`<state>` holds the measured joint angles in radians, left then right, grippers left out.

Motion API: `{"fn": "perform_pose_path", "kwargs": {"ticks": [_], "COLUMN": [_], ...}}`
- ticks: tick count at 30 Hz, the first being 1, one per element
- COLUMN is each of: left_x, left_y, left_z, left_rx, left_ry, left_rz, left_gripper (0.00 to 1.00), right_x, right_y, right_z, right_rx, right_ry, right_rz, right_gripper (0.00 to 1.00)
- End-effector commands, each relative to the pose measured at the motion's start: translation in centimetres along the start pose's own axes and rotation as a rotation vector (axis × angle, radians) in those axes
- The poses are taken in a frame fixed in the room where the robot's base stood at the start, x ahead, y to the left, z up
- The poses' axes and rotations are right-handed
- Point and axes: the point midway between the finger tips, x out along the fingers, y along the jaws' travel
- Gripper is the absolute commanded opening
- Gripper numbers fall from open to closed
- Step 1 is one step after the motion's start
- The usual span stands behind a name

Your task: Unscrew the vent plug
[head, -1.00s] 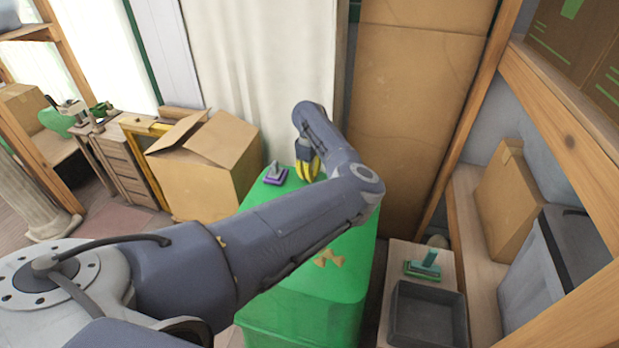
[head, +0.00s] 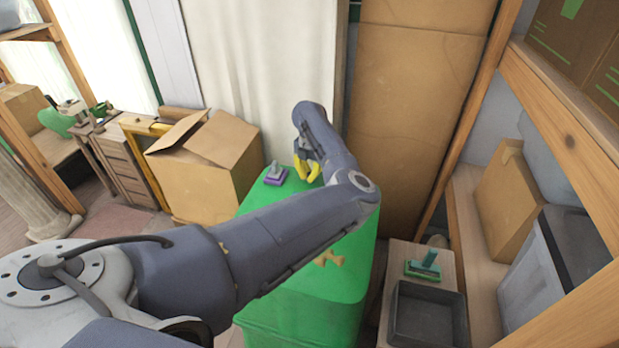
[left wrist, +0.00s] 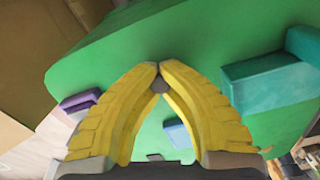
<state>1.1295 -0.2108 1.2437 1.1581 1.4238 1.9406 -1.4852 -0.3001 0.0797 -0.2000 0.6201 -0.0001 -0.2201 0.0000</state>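The green bucket lid (head: 300,275) lies under my left arm in the head view. My left gripper (head: 306,176) has yellow fingers and points down at the far part of the lid. In the left wrist view its fingertips (left wrist: 159,70) come together on a small grey-brown knob, which looks to be the vent plug (left wrist: 159,86). The plug is hidden behind the fingers in the head view. I cannot tell whether it is still seated in the lid. My right gripper is not in view.
A purple block with a grey handle (head: 275,176) stands on the lid, left of the gripper. A tan winged piece (head: 329,259) is partly behind my arm. An open carton (head: 205,165) stands at left.

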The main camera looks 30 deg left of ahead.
Motion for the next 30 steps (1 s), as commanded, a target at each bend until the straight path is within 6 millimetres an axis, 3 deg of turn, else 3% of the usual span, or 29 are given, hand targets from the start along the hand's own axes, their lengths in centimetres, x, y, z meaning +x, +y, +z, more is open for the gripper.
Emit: {"fn": "perform_pose_path", "kwargs": {"ticks": [8, 30], "left_x": [0.1, -1.2], "left_y": [0.0, 0.0], "left_z": [0.0, 0.0], "left_rx": [-0.443, -0.440], "left_ry": [0.001, 0.000], "left_rz": [-0.001, -0.001], "left_gripper": [0.00, 0.00], "right_x": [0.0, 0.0], "right_y": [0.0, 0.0], "right_z": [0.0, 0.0], "right_rx": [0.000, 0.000], "right_ry": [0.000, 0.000], "right_rz": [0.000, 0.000], "right_gripper": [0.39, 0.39]}}
